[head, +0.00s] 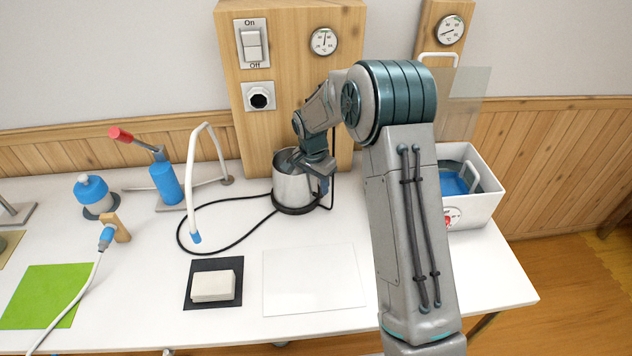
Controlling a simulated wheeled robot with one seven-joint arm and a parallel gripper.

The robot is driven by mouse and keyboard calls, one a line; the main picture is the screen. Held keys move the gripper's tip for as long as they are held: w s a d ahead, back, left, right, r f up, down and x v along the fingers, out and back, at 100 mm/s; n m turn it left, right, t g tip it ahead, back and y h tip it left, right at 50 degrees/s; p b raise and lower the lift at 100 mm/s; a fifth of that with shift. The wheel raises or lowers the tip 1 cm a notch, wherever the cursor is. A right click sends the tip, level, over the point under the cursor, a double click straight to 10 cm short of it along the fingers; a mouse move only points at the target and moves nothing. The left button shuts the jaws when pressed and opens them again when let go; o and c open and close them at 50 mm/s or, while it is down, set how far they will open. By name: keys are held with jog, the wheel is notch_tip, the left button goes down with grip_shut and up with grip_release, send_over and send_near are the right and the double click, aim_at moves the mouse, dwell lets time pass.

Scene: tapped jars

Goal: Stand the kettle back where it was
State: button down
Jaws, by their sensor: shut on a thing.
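The kettle (291,188) is a silver metal pot with an open top, upright in front of the wooden panel. It is at a dark round base (297,210) with a black cord; I cannot tell whether it rests fully on it. My gripper (322,178) is at the kettle's right side, shut on what seems to be its handle. The jaws and my arm hide most of the handle.
A wooden panel (237,105) with switch, socket and dial stands behind. A white bin (478,213) is at right. A white bent tube (190,180), blue pump (166,185), black mat (192,300) with a pale block, and white sheet (313,280) are nearby.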

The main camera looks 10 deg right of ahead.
dwell(0.3)
jog(key=c, duration=0.7)
grip_release()
jog(key=shift+f, duration=0.1)
jog(key=shift+r, duration=0.2)
jog(key=shift+s+a+r+p, duration=0.15)
jog(key=shift+r+p, duration=0.9)
jog(key=shift+r, duration=0.9)
jog(key=shift+s+a+r+p, duration=0.15)
jog(key=shift+r+p, duration=0.85)
jog(key=shift+r, duration=0.9)
jog(key=shift+w, duration=0.1)
jog(key=r, duration=0.4)
jog(key=r+b, duration=0.1)
jog(key=r, duration=0.4)
jog(key=a+r, duration=0.1)
jog(key=r, duration=0.3)
jog(key=shift+s+r, duration=0.35)
